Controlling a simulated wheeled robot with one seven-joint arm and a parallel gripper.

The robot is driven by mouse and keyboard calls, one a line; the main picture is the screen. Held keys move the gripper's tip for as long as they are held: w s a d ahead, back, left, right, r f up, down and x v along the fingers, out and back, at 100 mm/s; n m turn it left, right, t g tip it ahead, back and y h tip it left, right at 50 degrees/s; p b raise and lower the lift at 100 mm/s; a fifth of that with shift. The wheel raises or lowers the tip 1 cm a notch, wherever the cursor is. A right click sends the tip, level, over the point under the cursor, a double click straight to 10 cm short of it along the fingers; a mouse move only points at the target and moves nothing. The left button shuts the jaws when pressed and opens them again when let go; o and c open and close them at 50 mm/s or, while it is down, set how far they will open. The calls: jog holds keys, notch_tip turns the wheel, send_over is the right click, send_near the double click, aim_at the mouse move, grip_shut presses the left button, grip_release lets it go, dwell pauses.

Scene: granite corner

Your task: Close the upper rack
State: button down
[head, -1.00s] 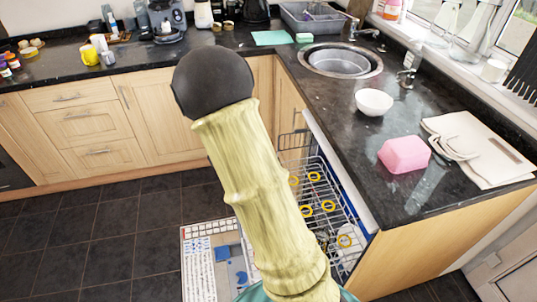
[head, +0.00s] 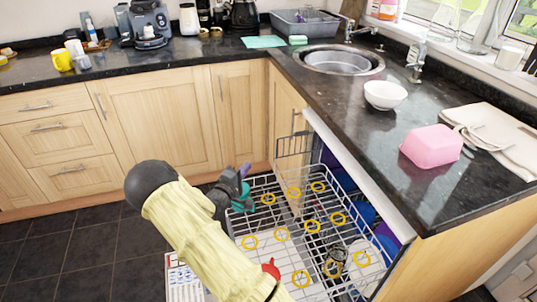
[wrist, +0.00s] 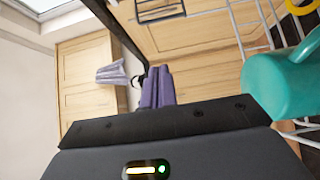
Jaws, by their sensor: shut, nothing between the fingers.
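The upper rack (head: 282,215) is a pale wire basket with several yellow rings, pulled out from under the right-hand counter. Its front left part is partly hidden by my arm. My gripper (head: 244,171), with purple fingertips, is at the rack's far left corner, beside a teal mug (head: 242,203). In the wrist view the purple fingers (wrist: 157,88) are together with nothing between them. The teal mug (wrist: 275,85) is close on the right there, near white rack wires. I cannot tell whether the gripper touches the rack.
A dark cup (head: 330,260) and a red item (head: 270,268) show at the rack's near part. The dishwasher opening (head: 352,195) is under the counter edge. Wooden cabinets (head: 165,125) stand behind.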

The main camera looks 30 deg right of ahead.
jog(key=s+d+b+x, duration=0.1)
jog(key=s+b+x, duration=0.1)
jog(key=x, duration=1.1)
jog(key=shift+s+d, duration=0.15)
jog(key=shift+s, duration=0.05)
jog(key=shift+d, duration=0.1)
